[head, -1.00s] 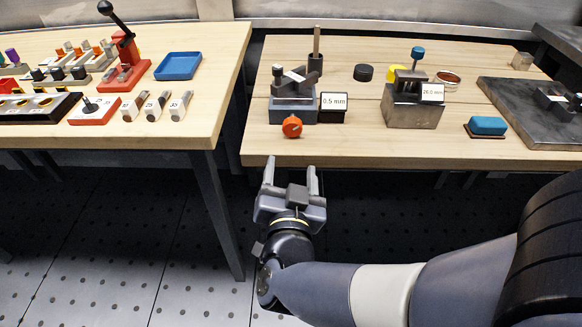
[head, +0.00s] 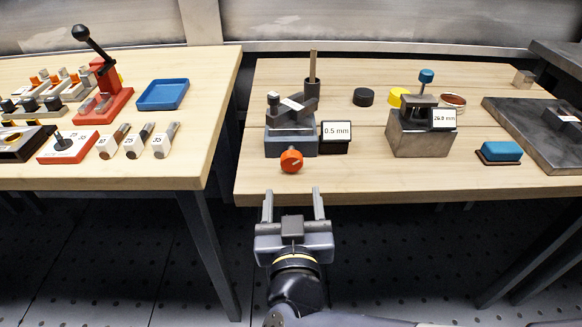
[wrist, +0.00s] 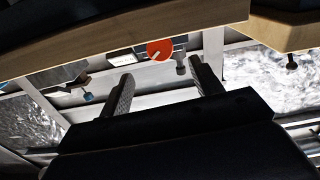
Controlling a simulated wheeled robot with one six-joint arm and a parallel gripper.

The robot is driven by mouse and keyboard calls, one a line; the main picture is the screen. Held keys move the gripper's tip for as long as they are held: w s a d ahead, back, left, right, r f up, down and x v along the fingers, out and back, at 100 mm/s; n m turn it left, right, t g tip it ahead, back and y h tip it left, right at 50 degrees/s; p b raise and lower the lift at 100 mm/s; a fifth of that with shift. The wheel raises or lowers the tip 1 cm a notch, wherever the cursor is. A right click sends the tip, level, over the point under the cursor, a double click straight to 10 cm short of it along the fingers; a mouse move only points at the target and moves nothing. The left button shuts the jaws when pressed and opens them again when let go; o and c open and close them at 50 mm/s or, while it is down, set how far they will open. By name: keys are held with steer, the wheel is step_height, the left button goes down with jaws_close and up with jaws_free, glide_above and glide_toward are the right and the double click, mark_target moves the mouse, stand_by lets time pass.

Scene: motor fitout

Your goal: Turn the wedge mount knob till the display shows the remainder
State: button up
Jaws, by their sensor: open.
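The wedge mount (head: 290,135) is a grey-blue block near the front left of the right table. Its orange knob (head: 291,160) faces the table's front edge. A small display (head: 337,131) beside it reads 0.5 mm. My gripper (head: 293,204) is open and empty, in front of the table edge and below the knob in the head view, with its fingers pointing toward it. In the wrist view the orange knob (wrist: 159,50) shows beyond and between the fingertips (wrist: 160,85), apart from them.
To the right stands a metal block with a blue knob (head: 426,76) and a 26.0 mm display (head: 443,118). A blue pad (head: 501,151) and a dark plate (head: 540,130) lie further right. The left table (head: 80,180) holds a red press (head: 105,90), a blue tray (head: 163,94) and several labelled pieces.

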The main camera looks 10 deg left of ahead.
mark_target(292, 165)
steer(key=b+x, duration=0.2)
steer(key=x, duration=0.6)
steer(key=shift+w, duration=0.3)
steer(key=c, duration=1)
steer(key=shift+m+b, duration=0.9)
steer(key=shift+m, duration=1.3)
steer(key=o, duration=1)
steer(key=shift+s, duration=0.1)
